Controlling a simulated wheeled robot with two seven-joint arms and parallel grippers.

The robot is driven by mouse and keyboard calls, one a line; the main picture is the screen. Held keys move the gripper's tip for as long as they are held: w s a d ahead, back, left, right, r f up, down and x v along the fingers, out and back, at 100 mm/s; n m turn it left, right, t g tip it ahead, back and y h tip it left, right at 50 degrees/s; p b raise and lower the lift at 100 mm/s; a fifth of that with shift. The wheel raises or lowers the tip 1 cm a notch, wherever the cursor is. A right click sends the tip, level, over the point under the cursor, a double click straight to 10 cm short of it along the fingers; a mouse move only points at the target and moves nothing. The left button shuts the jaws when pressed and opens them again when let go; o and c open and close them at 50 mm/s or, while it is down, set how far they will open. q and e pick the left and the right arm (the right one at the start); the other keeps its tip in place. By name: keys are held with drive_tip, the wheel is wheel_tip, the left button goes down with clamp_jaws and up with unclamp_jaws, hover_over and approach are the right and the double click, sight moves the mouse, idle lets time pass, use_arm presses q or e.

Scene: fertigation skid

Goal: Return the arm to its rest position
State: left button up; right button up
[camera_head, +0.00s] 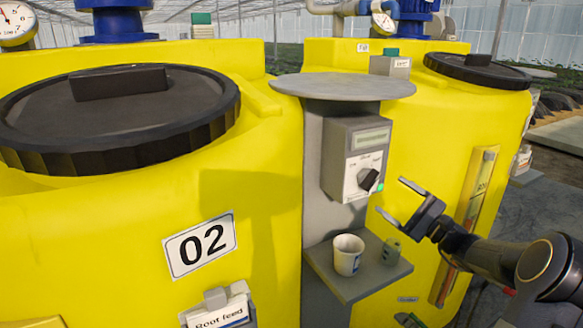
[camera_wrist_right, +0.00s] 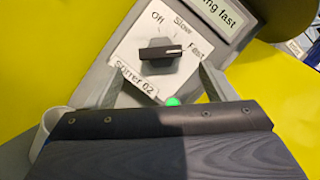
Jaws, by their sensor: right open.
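My right gripper (camera_head: 392,197) comes in from the right in the head view. It is open and empty, its two fingers pointing at the stirrer control box (camera_head: 352,150) with a gap between. The box's black knob (camera_head: 368,179) also shows in the right wrist view (camera_wrist_right: 160,53), apart from the fingers, with its pale mark toward "Fast". The label there reads "Stirrer 02", and the part of the display (camera_wrist_right: 222,12) in view reads "ng fast". A green light (camera_wrist_right: 173,101) shows below the dial. My left gripper is not in view.
A white cup (camera_head: 348,254) and a small green-grey item (camera_head: 391,252) stand on the grey shelf (camera_head: 345,289) below the box. Yellow tanks flank the grey post; the left one bears the sign 02 (camera_head: 200,245). A round grey plate (camera_head: 343,86) tops the post.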

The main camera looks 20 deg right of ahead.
drive_tip(key=s+a+n+g+y, duration=0.1)
drive_tip(key=s+a+n+g, duration=0.25)
drive_tip(key=a, duration=0.55)
drive_tip(key=s+a+n+g+y, duration=0.15)
drive_tip(key=a+n+g, duration=0.25)
drive_tip(key=a, duration=0.4)
drive_tip(key=s+a+n+g+y, duration=0.1)
drive_tip(key=s+a+n+g, duration=0.25)
drive_tip(key=a, duration=0.55)
drive_tip(key=s+a+f+n+g+h, duration=0.1)
drive_tip(key=s+a+f+n+h, duration=0.1)
drive_tip(key=s+f+n, duration=0.3)
drive_tip(key=s+a+f+n+g+h, duration=0.1)
drive_tip(key=s+f+h, duration=0.15)
drive_tip(key=s, duration=0.55)
drive_tip(key=s+a+f+n+g+h, duration=0.1)
drive_tip(key=s+a+f+n+h, duration=0.1)
drive_tip(key=s+f+n+h, duration=0.3)
wheel_tip(320, 180, up, 15)
drive_tip(key=s+m+y+p, duration=0.1)
drive_tip(key=y+p, duration=0.1)
drive_tip(key=p, duration=1.2)
drive_tip(key=shift+r, duration=0.2)
idle(1.4)
